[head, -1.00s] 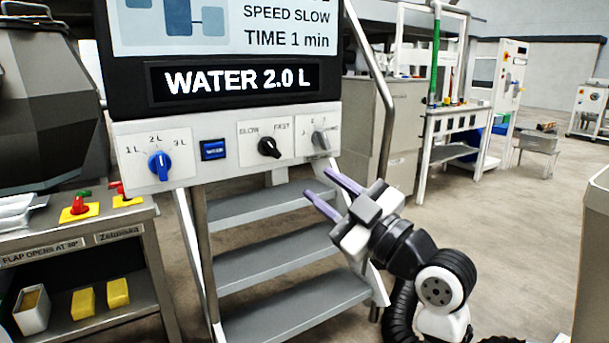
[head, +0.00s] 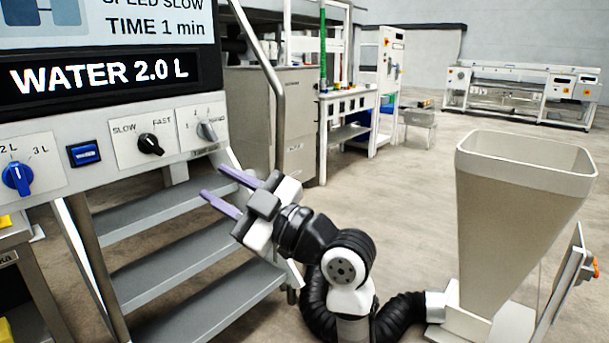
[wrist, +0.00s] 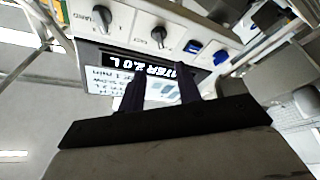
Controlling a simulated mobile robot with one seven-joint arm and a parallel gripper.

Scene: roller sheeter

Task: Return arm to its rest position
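My gripper (head: 221,189) is in the middle of the head view, in front of the steel steps and to the right of and below the control panel. Its two purple fingers are apart with nothing between them. My arm is bent, with the fingers pointing up and left. In the wrist view, the two dark fingers (wrist: 160,92) are apart, with the panel and its display behind them. The gripper touches nothing that I can see.
The control panel (head: 107,152) with blue and black knobs and a "WATER 2.0 L" display stands at left above the steps (head: 205,285). A large beige hopper (head: 508,235) stands at right. Open floor (head: 415,170) lies beyond my arm; machines stand at the back.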

